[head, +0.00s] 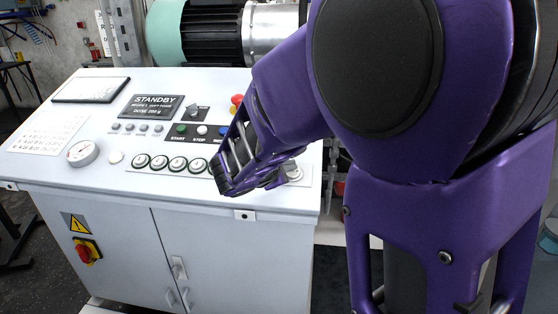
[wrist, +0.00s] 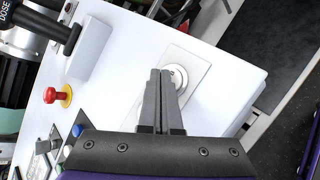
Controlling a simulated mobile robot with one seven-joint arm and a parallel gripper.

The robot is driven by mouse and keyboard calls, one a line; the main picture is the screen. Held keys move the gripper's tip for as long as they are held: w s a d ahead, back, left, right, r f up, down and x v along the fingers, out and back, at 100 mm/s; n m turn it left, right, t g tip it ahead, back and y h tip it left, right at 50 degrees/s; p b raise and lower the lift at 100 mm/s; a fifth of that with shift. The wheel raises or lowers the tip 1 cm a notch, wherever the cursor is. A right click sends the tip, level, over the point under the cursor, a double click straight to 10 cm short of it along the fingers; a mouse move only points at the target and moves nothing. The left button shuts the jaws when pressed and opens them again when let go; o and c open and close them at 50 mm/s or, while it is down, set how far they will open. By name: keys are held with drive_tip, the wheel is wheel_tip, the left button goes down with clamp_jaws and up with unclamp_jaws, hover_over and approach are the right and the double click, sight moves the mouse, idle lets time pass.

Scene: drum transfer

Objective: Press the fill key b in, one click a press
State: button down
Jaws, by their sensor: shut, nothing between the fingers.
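My gripper (head: 240,188) is over the right part of the grey-white console top, fingers together with nothing between them. In the wrist view, the closed fingertips (wrist: 161,73) overlap the left edge of a round white key (wrist: 179,77) on a pale plate. I cannot tell whether they touch it. In the head view, a round pale key (head: 294,173) shows just right of my gripper. No letter b can be read, so I cannot tell which key is b. My fingers hide part of the plate.
The console top has a row of round keys (head: 177,164), a STANDBY display (head: 152,106) and a gauge (head: 82,153). A red stop button (wrist: 51,96) and a raised pale block (wrist: 90,50) stand left in the wrist view. The console's edge lies close right.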

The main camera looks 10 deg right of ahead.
wheel_tip(320, 180, up, 6)
drive_tip(key=s+p, duration=0.2)
drive_tip(key=p, duration=0.1)
drive_tip(key=shift+a, duration=0.3)
drive_tip(key=shift+w+f, duration=0.1)
idle(0.6)
